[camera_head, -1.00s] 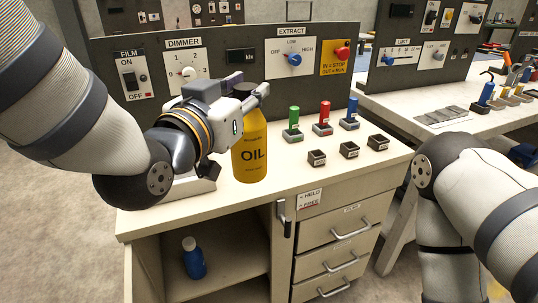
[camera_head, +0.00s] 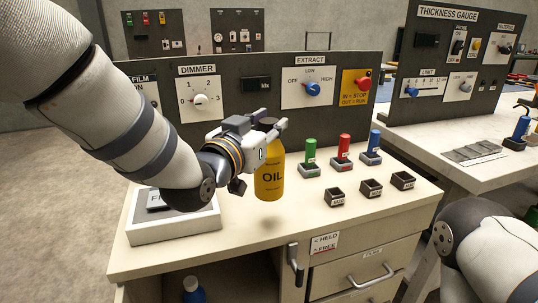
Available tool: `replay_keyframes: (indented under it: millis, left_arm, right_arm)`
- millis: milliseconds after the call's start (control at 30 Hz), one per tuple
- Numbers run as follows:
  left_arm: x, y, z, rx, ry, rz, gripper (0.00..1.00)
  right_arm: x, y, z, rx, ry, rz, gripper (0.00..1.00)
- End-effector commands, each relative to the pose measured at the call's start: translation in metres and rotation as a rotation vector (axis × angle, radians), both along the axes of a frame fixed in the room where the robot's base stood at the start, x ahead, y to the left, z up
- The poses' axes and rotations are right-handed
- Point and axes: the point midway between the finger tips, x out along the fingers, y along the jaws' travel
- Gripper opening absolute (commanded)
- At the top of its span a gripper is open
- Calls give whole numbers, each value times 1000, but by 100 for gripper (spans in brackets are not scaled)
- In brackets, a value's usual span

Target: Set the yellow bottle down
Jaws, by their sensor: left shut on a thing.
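The yellow bottle (camera_head: 270,178) labelled OIL is upright above the bench top (camera_head: 235,245), right of its middle-left part. A soft shadow lies on the bench below its base, with a gap between them, so it looks held clear of the surface. My left gripper (camera_head: 268,143) is shut on the bottle's upper part, reaching in from the left. The gripper hides part of the bottle's shoulder and neck. My right arm shows at the lower right, but its gripper is out of view.
Green, red and blue pegs (camera_head: 343,150) stand in holders right of the bottle, with small dark open blocks (camera_head: 371,188) in front. A sloped white box (camera_head: 175,222) sits at left. A control panel (camera_head: 230,95) stands behind.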

Motion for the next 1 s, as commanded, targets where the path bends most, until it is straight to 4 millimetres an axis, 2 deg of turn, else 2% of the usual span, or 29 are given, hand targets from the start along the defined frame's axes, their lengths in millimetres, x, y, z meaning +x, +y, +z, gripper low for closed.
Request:
replay_keyframes:
  millis: [33, 133, 433, 633, 1000]
  left_arm:
    - [8, 0, -18, 0, 10, 0, 0]
    - [21, -1, -32, 0, 8, -1, 0]
    - [37, -1, -47, -1, 0, -1, 0]
    - [40, -1, -75, 0, 3, 0, 0]
    - [39, -1, -80, 0, -2, 0, 0]
  right_arm:
    - [-6, 0, -6, 0, 21, 0, 74]
    - [-11, 0, -11, 0, 39, 0, 74]
    - [-17, 0, -17, 0, 58, 2, 74]
    - [-21, 0, -21, -1, 74, 2, 74]
    - [-22, 0, -22, -1, 75, 2, 74]
